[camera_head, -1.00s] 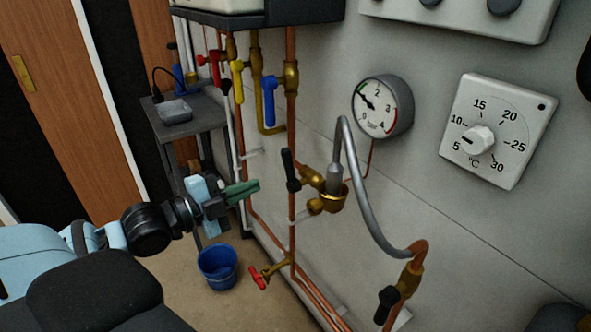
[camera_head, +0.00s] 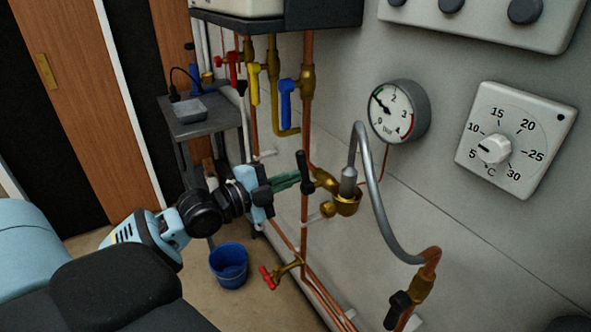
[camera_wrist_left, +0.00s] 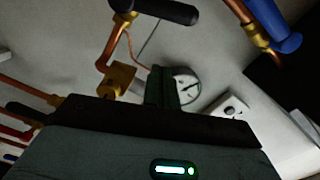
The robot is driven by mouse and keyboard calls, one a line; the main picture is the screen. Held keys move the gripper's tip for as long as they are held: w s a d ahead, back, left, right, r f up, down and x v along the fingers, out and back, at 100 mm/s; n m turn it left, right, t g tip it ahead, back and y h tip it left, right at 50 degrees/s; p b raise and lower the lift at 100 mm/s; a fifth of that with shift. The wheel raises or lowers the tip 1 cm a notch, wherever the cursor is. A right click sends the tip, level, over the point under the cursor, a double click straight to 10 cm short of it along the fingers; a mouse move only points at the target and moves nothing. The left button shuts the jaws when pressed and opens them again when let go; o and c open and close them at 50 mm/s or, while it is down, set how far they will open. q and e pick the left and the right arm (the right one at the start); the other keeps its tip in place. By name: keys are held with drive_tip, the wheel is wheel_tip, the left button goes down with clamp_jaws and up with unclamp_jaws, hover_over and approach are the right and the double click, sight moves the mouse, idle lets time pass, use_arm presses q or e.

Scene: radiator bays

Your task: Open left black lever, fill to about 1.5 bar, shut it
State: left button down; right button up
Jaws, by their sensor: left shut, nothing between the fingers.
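The left black lever (camera_head: 304,172) stands nearly upright beside the vertical copper pipe, at the brass valve. My left gripper (camera_head: 290,181), with green fingers, is shut and empty, its tips just left of this lever. In the left wrist view, the lever (camera_wrist_left: 165,12) lies across the top, beyond my shut fingers (camera_wrist_left: 162,85); I cannot tell whether they touch. The round pressure gauge (camera_head: 390,110) has its needle toward the upper left, around 1; the exact value is too small to read. My right gripper is not in view.
A grey hose (camera_head: 373,205) loops from the brass cup to the lower-right valve with another black lever (camera_head: 397,309). Blue (camera_head: 286,100) and yellow (camera_head: 254,84) levers hang above. A red tap (camera_head: 268,277) and a blue bucket (camera_head: 229,265) are below. A thermostat (camera_head: 516,139) is at right.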

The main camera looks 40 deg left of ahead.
sight(304, 173)
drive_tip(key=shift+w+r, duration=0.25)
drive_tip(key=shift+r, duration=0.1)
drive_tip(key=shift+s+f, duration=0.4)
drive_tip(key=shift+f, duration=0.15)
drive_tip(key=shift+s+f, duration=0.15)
use_arm(q)
drive_tip(key=w, duration=0.1)
drive_tip(key=w+a+f, duration=0.1)
drive_tip(key=w, duration=0.3)
drive_tip(key=shift+w+a+f, duration=0.15)
drive_tip(key=shift+a+f, duration=0.05)
drive_tip(key=shift+a, duration=0.2)
